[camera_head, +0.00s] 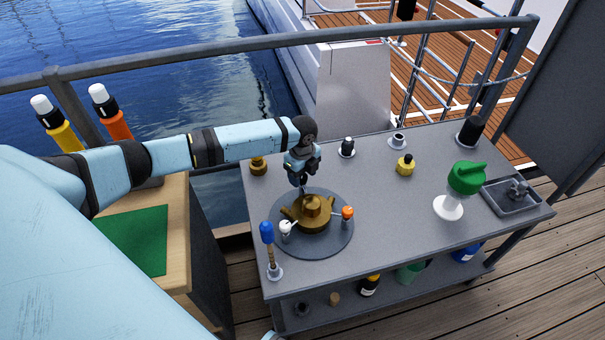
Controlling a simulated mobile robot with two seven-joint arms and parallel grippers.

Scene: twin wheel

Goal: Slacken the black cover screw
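A brass fitting (313,214) with a raised centre stands on a round grey plate (335,245) on the grey table. A white-headed screw (286,228) and an orange-headed one (347,212) sit at its near left and right sides. My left gripper (302,184) points down at the far side of the brass fitting, just above or at its rim. Its fingertips are small and dark, so I cannot tell their opening. I cannot make out the black cover screw; the gripper may hide it. My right gripper is not in view.
A blue-handled tool (267,233) stands upright at the near left. Dark and brass pieces (404,166) stand at the back. A green-topped object (466,180) and a grey tray (510,197) are at the right. The table's right middle is clear.

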